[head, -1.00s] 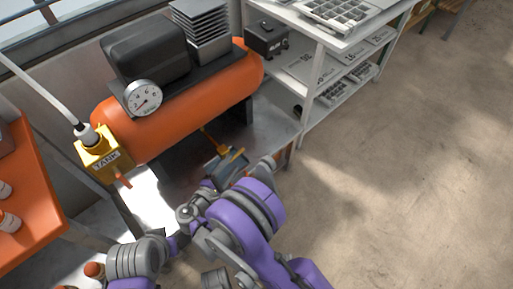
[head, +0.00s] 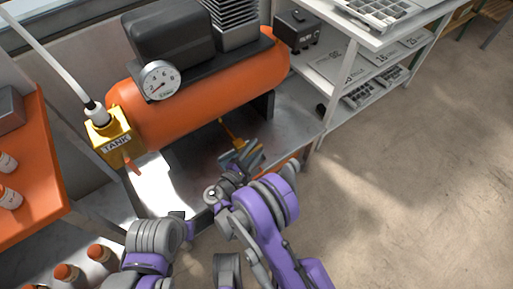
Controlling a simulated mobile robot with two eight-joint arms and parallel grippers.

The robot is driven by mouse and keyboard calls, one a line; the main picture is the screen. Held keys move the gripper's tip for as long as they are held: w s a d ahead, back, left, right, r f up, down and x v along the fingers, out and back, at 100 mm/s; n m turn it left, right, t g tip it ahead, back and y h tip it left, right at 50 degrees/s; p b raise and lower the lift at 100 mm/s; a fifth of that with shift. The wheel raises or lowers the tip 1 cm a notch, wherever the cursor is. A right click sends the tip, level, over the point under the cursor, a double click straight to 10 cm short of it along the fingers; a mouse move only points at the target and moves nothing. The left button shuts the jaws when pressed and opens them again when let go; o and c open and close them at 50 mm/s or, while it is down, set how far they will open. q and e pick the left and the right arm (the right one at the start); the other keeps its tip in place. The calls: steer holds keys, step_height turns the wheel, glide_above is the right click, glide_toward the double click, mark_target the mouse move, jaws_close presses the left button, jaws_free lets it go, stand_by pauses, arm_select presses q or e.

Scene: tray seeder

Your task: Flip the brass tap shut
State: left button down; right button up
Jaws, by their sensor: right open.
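A brass-yellow block labelled TANK (head: 116,145) sits at the left end of the orange air tank, with a white hose on top. A red-orange lever (head: 133,165) slants down from its lower right. A thin yellow piece (head: 228,131) shows under the tank; I cannot tell whether it is a tap's handle. My right gripper (head: 246,157) is open beneath the tank, at the lower end of this yellow piece. I cannot tell whether they touch. My right gripper is well to the right of the red-orange lever.
The orange tank (head: 205,98) carries a dark motor housing and a pressure gauge (head: 159,80). A white shelf unit (head: 345,95) stands to the right. An orange bench (head: 35,200) and several orange-capped bottles are at left. The floor (head: 420,200) at right is clear.

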steer(key=shift+w+d, duration=0.3)
steer(key=shift+w, duration=0.1)
steer(key=shift+c, duration=0.2)
jaws_close()
steer(key=shift+f+m+g+y+p, duration=0.15)
steer(key=shift+m+g+y+p, duration=0.15)
steer(key=shift+g+y+p, duration=0.25)
steer(key=shift+f+g+y, duration=0.25)
steer(key=shift+f+g, duration=0.15)
steer(key=shift+g, duration=0.15)
